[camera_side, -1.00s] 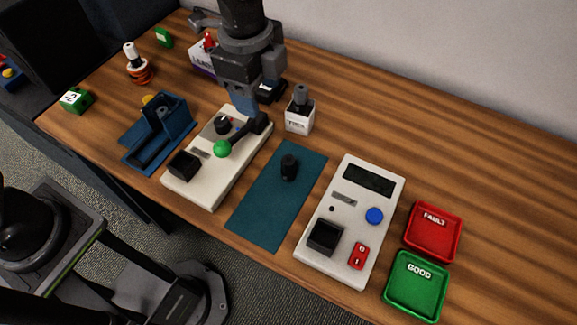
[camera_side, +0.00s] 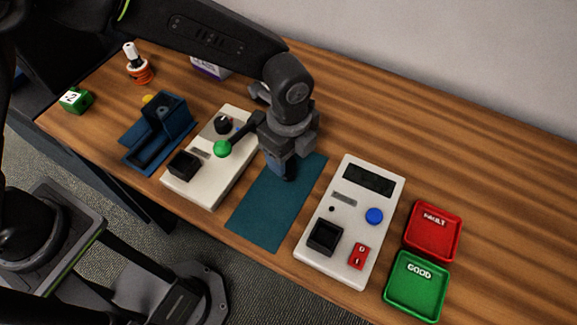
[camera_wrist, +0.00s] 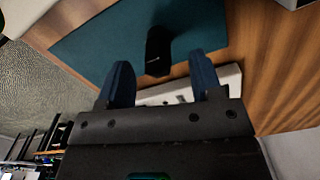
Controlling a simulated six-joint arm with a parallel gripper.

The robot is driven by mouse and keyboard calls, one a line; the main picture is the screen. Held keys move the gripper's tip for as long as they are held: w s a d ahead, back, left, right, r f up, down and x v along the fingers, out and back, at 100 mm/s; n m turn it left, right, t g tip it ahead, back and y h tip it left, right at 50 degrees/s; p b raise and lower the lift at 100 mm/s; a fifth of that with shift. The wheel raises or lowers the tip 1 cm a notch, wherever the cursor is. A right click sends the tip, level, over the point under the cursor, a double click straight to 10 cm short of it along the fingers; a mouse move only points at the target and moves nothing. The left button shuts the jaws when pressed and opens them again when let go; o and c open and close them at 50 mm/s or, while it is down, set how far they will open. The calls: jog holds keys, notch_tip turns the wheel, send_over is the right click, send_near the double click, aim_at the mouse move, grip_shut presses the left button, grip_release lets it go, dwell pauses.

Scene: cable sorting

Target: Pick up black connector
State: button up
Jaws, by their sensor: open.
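The black connector (camera_wrist: 158,50) stands on the teal mat (camera_wrist: 100,45) in the wrist view, beyond and between my fingertips. My gripper (camera_wrist: 160,72) is open and empty, with one blue finger to each side of the connector's line. I cannot tell whether the fingertips touch it. In the side view my gripper (camera_side: 283,170) is over the upper part of the teal mat (camera_side: 268,210), at the connector's place, and hides most or all of the connector.
A white tester (camera_side: 335,260) stands to the right. Red (camera_side: 455,250) and green (camera_side: 437,312) trays lie farther right. A blue fixture (camera_side: 128,150) is at left. The mat's lower part is clear.

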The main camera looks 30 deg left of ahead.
aim_at(289, 168)
notch_tip(289, 168, down, 5)
jog(key=shift+s+r, duration=0.15)
jog(key=c, duration=1)
